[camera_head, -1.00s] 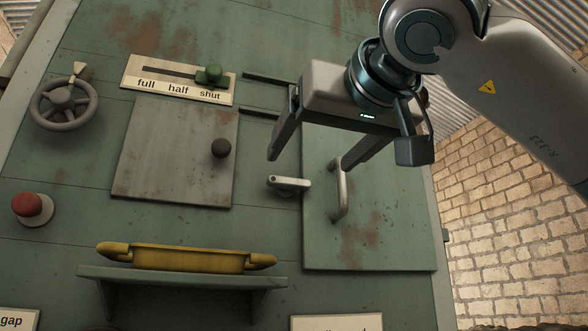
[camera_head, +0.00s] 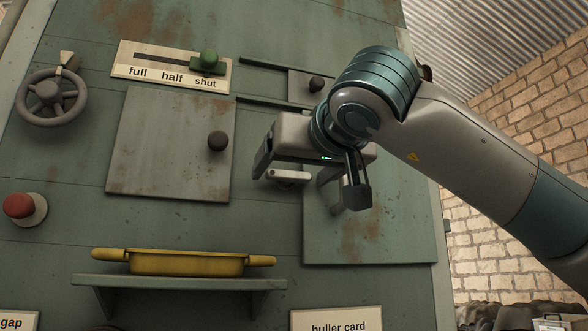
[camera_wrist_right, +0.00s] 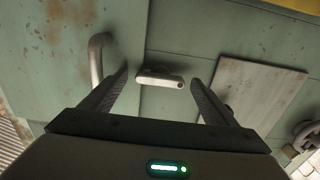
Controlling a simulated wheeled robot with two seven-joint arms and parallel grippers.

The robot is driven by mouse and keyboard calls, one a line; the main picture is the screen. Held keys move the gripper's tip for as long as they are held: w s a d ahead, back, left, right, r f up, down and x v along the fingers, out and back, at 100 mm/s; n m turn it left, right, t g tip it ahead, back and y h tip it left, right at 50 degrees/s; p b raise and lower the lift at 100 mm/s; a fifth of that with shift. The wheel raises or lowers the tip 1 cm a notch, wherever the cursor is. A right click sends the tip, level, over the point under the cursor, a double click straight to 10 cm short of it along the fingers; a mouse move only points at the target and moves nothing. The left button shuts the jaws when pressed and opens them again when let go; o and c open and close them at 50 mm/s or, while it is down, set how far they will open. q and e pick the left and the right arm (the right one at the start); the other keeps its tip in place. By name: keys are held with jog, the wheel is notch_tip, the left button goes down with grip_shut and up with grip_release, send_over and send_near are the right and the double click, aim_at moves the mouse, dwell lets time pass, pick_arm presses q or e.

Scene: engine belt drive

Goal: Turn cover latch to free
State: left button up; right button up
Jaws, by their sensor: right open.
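The cover latch (camera_head: 290,176) is a small pale bar on the green panel, just left of the green cover (camera_head: 375,240). It lies roughly level in the head view and also shows in the right wrist view (camera_wrist_right: 160,78). My right gripper (camera_head: 310,192) is open and empty in front of it. In the right wrist view the latch appears between the fingers, beyond their tips; I cannot tell whether any finger touches it. The cover's handle (camera_head: 328,192) is partly hidden by my right gripper; in the wrist view the handle (camera_wrist_right: 96,60) stands beside one finger. My left gripper is not in view.
A grey plate (camera_head: 165,150) with a dark knob (camera_head: 217,141) is left of the latch. A green slider (camera_head: 208,63), handwheel (camera_head: 50,97) and red button (camera_head: 19,206) are farther left. A yellow tray (camera_head: 185,262) sits on a shelf (camera_head: 180,282) below.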

jog(key=c, duration=1.1)
jog(key=shift+o, duration=0.2)
